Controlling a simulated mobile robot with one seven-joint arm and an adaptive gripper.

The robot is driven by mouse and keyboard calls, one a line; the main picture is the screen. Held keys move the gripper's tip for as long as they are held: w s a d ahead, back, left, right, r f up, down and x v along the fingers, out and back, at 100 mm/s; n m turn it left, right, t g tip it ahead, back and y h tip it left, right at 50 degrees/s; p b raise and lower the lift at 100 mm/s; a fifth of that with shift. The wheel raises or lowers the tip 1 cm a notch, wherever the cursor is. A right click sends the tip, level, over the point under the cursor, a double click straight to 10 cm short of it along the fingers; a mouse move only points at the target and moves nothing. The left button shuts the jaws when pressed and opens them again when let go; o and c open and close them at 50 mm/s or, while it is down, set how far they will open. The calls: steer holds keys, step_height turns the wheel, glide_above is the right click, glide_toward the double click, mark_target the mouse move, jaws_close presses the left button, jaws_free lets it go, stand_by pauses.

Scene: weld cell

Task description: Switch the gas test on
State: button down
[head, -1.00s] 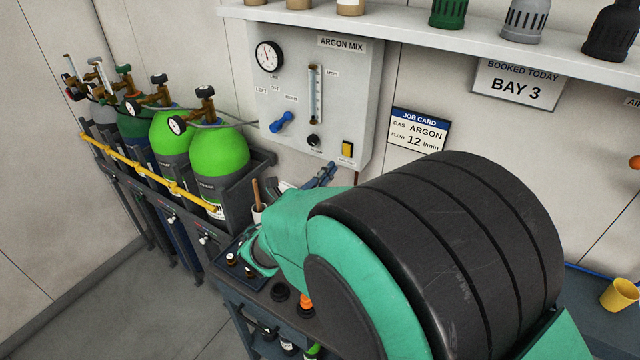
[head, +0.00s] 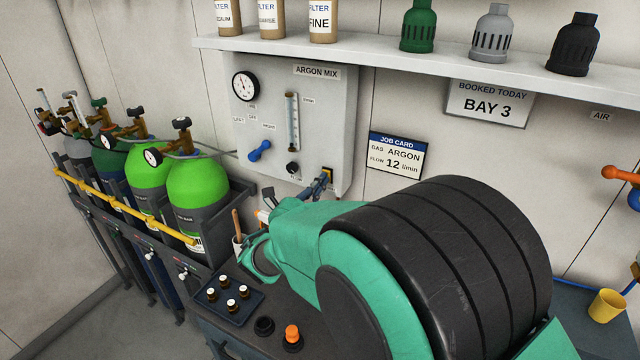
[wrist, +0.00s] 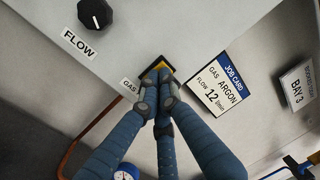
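The gas test switch (head: 328,173) is a small yellow and black switch at the lower right of the grey ARGON MIX panel (head: 325,110). In the wrist view the switch (wrist: 168,72) is mostly hidden behind my fingertips, so its position cannot be read. A partly covered label starting "GAS" (wrist: 130,87) is beside it. My gripper (head: 322,184) is at the switch; its blue fingers are drawn together with nothing seen between them. In the wrist view the fingertips (wrist: 157,88) overlap the switch; I cannot tell whether they touch it.
The panel also carries a black flow knob (head: 292,168), a blue lever (head: 260,151), a flow tube (head: 292,122) and a gauge (head: 245,86). A job card (head: 396,155) hangs to the right. Green cylinders (head: 198,190) stand left; a vial tray (head: 230,296) is below.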

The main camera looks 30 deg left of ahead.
steer(key=shift+w+r+g+p, duration=0.25)
steer(key=shift+r+g+p, duration=0.15)
steer(key=shift+p, duration=1.55)
steer(key=p, duration=0.2)
steer(key=g+p, duration=0.1)
steer(key=p, duration=0.2)
steer(key=shift+w+r, duration=0.15)
steer(key=shift+r, duration=0.2)
steer(key=shift+f, duration=0.15)
steer(key=s+p, duration=0.3)
steer(key=s, duration=1.1)
steer(key=shift+s+r, duration=0.15)
steer(key=shift+r, duration=0.1)
